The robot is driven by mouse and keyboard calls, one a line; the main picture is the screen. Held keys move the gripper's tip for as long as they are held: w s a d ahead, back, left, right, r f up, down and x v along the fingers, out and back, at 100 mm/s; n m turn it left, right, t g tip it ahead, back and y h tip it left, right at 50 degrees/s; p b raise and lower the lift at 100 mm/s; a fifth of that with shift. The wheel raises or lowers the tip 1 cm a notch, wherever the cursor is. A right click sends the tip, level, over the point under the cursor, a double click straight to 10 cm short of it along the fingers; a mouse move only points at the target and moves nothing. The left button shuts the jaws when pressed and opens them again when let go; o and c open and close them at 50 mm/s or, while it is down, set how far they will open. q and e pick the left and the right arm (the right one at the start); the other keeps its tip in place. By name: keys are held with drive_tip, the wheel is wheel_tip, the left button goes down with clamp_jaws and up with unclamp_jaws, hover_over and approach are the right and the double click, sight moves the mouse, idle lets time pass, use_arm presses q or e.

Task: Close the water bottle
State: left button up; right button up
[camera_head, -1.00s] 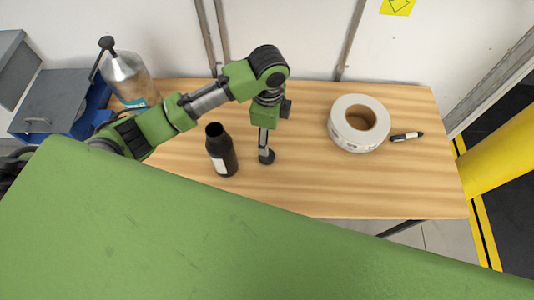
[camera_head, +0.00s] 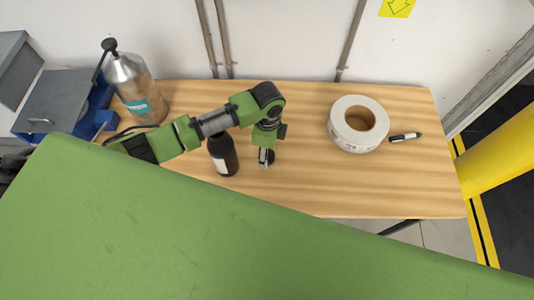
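The water bottle (camera_head: 223,159) is black with a pale label and stands upright on the wooden table (camera_head: 310,185). My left arm now passes in front of its top, so its mouth is hidden. My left gripper (camera_head: 265,158) points down just right of the bottle, apart from it. A small dark round piece, which looks like the bottle's cap (camera_head: 271,156), shows at the fingertips, partly hidden by them. I cannot tell whether the fingers grip it or stand beside it. My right gripper is not in view.
A large white tape roll (camera_head: 345,138) and a black-and-white marker (camera_head: 405,137) lie on the right of the table. A metal pump bottle (camera_head: 138,92) stands at the back left, beside a blue-grey box (camera_head: 60,100). My green body part covers the foreground.

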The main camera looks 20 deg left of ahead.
use_arm(q)
drive_tip(key=shift+f, duration=1.05)
drive_tip(key=c, duration=0.9)
drive_tip(key=shift+o, duration=0.2)
drive_tip(key=shift+r, duration=0.15)
drive_tip(key=shift+r, duration=0.25)
wheel_tip(320, 180, up, 2)
drive_tip(key=shift+r, duration=0.2)
drive_tip(key=s+d+r+b, duration=0.1)
drive_tip(key=s+d+r, duration=0.4)
drive_tip(key=s+r, duration=0.5)
drive_tip(key=s, duration=0.3)
drive_tip(key=shift+d+b, duration=0.15)
drive_tip(key=shift+b, duration=0.15)
